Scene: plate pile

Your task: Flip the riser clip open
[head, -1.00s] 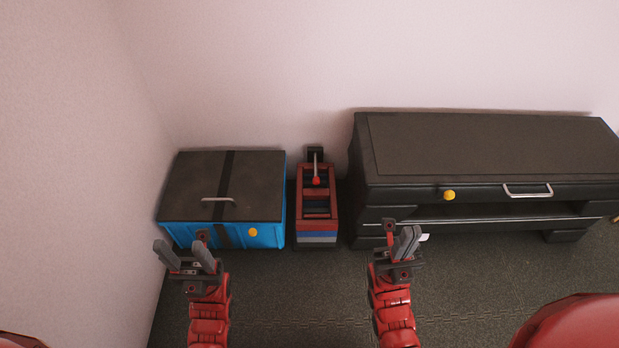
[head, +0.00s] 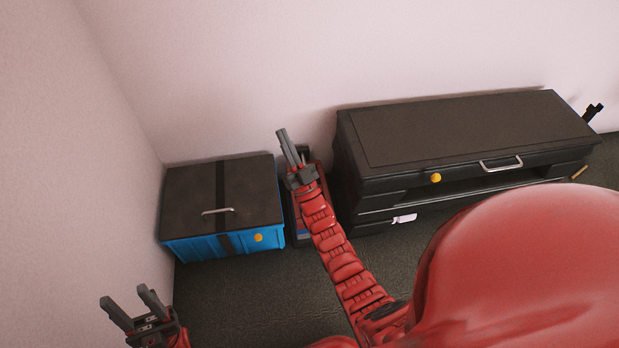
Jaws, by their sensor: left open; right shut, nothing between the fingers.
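A narrow red and dark unit (head: 294,212) stands on the floor between the blue box and the dark cabinet. It is likely the one with the riser clip, but I cannot make out a clip. My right arm covers most of it, and the red-knobbed lever on its top is hidden. My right gripper (head: 282,133) is shut and empty, over the back end of the unit in the picture. I cannot tell whether it touches it. My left gripper (head: 126,298) is open and empty at the lower left, well away from the unit.
The blue box (head: 195,247) with a dark lid and handle (head: 217,211) stands left of the unit. The long dark cabinet (head: 440,137) stands close on its right, with a handle (head: 501,164) and yellow knob (head: 436,178). Pale walls close off the left and back. Floor is clear in front.

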